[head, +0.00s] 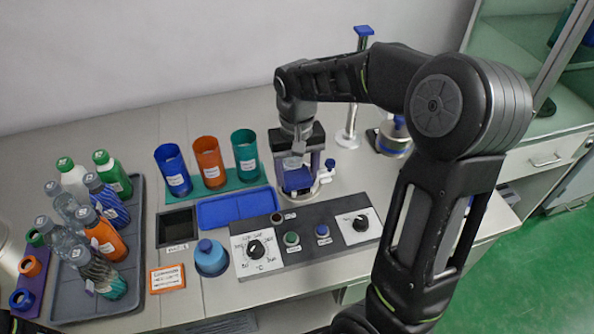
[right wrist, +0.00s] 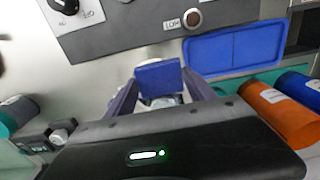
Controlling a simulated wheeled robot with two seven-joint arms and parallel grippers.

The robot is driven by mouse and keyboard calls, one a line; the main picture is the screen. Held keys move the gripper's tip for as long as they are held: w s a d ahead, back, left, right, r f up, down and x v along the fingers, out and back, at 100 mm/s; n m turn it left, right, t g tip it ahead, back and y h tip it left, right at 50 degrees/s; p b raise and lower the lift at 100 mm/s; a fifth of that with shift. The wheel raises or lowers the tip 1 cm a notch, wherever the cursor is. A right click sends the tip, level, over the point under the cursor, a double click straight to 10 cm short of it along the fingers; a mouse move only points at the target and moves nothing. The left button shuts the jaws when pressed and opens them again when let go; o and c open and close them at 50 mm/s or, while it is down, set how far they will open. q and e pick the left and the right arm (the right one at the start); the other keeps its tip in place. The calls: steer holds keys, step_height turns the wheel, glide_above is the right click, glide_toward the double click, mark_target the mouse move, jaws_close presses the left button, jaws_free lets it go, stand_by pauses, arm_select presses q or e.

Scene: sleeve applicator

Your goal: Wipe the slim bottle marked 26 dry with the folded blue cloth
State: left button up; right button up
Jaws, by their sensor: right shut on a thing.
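My right gripper (head: 296,158) is at the dark stand at the back of the bench. In the right wrist view its fingers (right wrist: 160,95) are shut on a flat blue piece that looks like the folded blue cloth (right wrist: 158,77). Something pale and clear shows just below the piece; I cannot tell what it is. Several bottles stand in the grey tray (head: 139,240) at the left, among them clear ones (head: 68,243). Their marks are too small to read, so I cannot tell which is 26. My left gripper is not in view.
Blue (head: 173,170), orange (head: 208,162) and green (head: 245,155) cups stand on a green base. A flat blue tray (head: 262,203) lies before them. The control panel (head: 300,257) with knobs is in front. A blue-topped container (head: 211,258) and an orange sign (head: 167,279) stand left of it.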

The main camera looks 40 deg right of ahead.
steer(key=shift+w+r+p, duration=0.15)
steer(key=shift+r+p, duration=1.75)
steer(key=shift+r, duration=0.55)
steer(key=s+a+r+p, duration=0.1)
steer(key=s+r+p, duration=0.1)
steer(key=s+r, duration=0.2)
steer(key=shift+s+a, duration=0.3)
steer(key=shift+s, duration=0.1)
steer(key=shift+d+f, duration=0.1)
steer(key=shift+f, duration=0.05)
